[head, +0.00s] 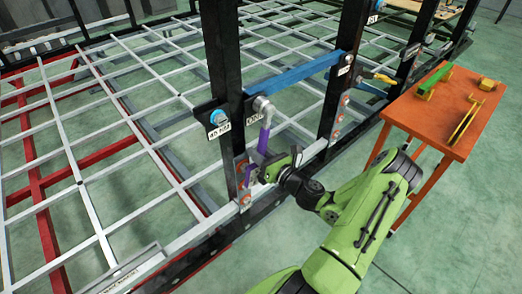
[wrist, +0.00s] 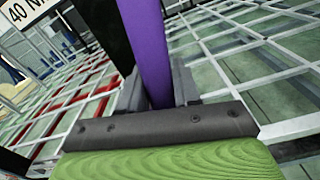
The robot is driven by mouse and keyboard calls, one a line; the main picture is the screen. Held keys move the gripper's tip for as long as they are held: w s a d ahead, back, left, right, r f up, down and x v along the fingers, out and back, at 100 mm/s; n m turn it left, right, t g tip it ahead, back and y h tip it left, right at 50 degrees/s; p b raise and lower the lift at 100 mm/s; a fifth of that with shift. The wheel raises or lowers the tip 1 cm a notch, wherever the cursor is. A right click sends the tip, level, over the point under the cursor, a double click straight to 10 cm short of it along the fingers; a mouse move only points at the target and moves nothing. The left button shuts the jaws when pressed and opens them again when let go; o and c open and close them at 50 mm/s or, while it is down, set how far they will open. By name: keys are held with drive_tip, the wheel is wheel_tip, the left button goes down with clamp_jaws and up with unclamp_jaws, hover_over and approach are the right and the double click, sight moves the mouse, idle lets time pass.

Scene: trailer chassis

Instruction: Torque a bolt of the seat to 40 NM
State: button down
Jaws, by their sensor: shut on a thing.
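My gripper (head: 268,172) is shut on a purple-handled wrench (head: 264,138), beside a black upright of the frame. The wrench stands nearly upright, tilted slightly, with its grey head at the top by the right end of a bracket near the blue bar. Whether the head is seated on a bolt there cannot be told. The purple handle (wrist: 149,45) also rises between my gripper's jaws (wrist: 158,92) in the wrist view. A blue bolt (head: 217,116) sits left of it on a black plate, above a label reading 40 NM (head: 217,131).
An orange table (head: 425,125) at the right holds a green tool (head: 436,79) and a yellow tool (head: 467,118). Black uprights, a blue bar (head: 295,74) and a white grid (head: 120,110) crowd the space around my gripper. Green floor is open at the lower right.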

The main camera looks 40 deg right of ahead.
drive_tip(key=shift+a+r+m+p, duration=0.3)
drive_tip(key=shift+a+m+p, duration=0.35)
drive_tip(key=shift+a, duration=0.2)
drive_tip(key=shift+a+r+m+p, duration=0.25)
drive_tip(key=shift+a+m+p, duration=0.25)
drive_tip(key=shift+a+p, duration=0.1)
drive_tip(key=shift+a+r+m+p, duration=0.25)
drive_tip(key=shift+a+m+p, duration=0.2)
drive_tip(key=shift+a, duration=0.1)
drive_tip(key=shift+a+r+m+p, duration=0.35)
drive_tip(key=shift+a+m+p, duration=0.15)
drive_tip(key=shift+p, duration=0.15)
drive_tip(key=shift+d+f, duration=0.1)
